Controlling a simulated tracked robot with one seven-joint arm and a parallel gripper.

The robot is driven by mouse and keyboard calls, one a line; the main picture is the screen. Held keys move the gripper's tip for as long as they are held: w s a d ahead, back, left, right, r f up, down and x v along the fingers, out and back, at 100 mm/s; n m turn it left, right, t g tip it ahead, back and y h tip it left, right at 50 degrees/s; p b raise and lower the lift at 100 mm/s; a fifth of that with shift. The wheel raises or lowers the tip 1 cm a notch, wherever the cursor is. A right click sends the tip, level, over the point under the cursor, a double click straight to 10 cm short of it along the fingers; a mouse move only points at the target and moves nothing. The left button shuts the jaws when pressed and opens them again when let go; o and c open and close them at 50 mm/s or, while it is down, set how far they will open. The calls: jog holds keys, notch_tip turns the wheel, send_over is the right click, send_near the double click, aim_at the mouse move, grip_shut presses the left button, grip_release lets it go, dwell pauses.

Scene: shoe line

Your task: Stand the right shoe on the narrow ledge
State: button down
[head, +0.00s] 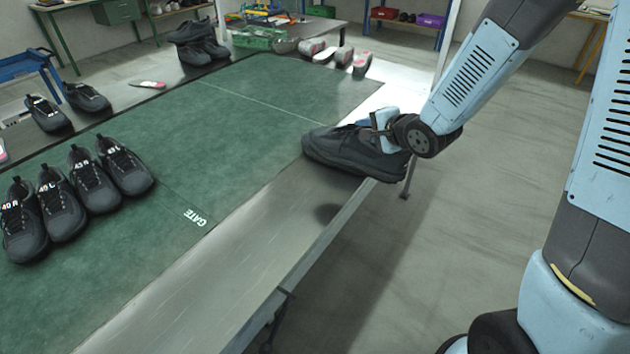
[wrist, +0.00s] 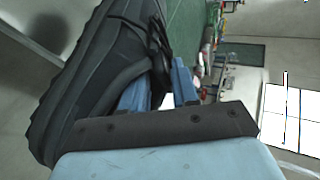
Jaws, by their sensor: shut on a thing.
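A dark grey shoe (head: 345,150) hangs in my gripper (head: 380,122) at the right edge of the green mat in the head view. My gripper is shut on the shoe's collar side. The shoe is raised above the bare metal ledge (head: 245,240), and a dark shadow lies on the ledge below and to the left. In the wrist view the shoe (wrist: 95,80) fills the left side, with its ridged sole facing left, and the blue fingers (wrist: 160,88) reach its upper. Its label, if any, is hidden.
Several labelled shoes (head: 80,185) stand in a row on the green mat (head: 210,130), left of the GATE marking. More shoes (head: 200,40) stand at the far end, near a green basket (head: 257,39). The ledge's front stretch is clear.

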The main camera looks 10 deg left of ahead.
send_over(316, 150)
jog(key=d, duration=0.4)
notch_tip(316, 150, down, 4)
jog(key=shift+d+r, duration=0.15)
jog(key=a+f, duration=0.4)
jog(key=f, duration=0.1)
jog(key=shift+w+a+f, duration=0.2)
jog(key=shift+w+a, duration=0.05)
jog(key=shift+a, duration=0.1)
jog(key=shift+a+f, duration=0.15)
jog(key=shift+f, duration=0.8)
jog(key=shift+a+f, duration=0.1)
jog(key=shift+f, duration=0.8)
jog(key=c, duration=0.8)
grip_release()
jog(key=shift+c, duration=0.2)
jog(key=v, duration=0.7)
jog(key=shift+s+d, duration=0.15)
jog(key=shift+d, duration=0.05)
